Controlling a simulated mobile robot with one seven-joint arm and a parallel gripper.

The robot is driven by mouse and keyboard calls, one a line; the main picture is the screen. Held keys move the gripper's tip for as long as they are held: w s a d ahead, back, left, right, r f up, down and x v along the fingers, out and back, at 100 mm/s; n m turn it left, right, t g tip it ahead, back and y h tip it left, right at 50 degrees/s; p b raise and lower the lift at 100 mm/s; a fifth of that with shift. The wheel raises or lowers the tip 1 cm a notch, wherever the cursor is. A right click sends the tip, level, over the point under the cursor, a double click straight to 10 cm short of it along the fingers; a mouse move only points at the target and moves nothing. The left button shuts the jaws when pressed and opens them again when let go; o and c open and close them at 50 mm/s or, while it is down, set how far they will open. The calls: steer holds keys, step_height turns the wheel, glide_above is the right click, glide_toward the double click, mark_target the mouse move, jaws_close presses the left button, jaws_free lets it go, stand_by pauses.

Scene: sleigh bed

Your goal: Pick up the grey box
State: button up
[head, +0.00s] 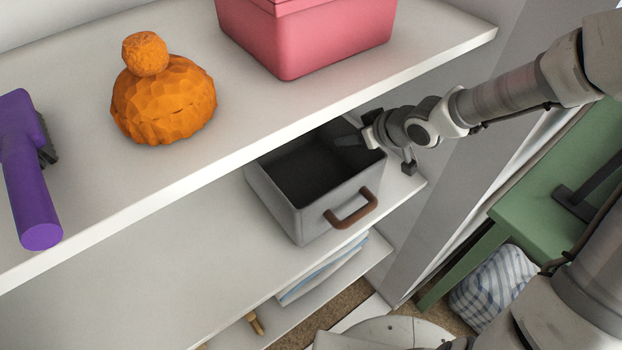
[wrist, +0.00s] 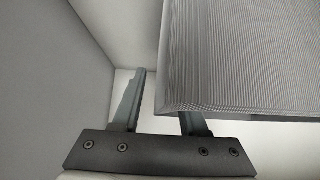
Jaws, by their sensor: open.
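The grey box (head: 277,210) is open-topped with a dark inside and a brown handle (head: 351,209) on its front. It sits on the middle shelf, below the top shelf's edge. My gripper (head: 378,152) is open at the box's right rim. One finger appears to reach inside the box and the other is outside, near the right side wall. In the wrist view, the box's ribbed grey surface (wrist: 240,60) fills the upper right and hides the end of the right finger. The left finger is beside it in the gap. Contact cannot be told.
The top shelf (head: 75,160) overhangs the back of the box and holds a pink box (head: 310,40), an orange lumpy figure (head: 163,95) and a purple tool (head: 28,180). The middle shelf (head: 190,270) is clear left of the box. A green table (head: 560,180) stands at right.

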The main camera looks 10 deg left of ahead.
steer(key=shift+w+a+f, duration=0.1)
jaws_close()
stand_by(1.4)
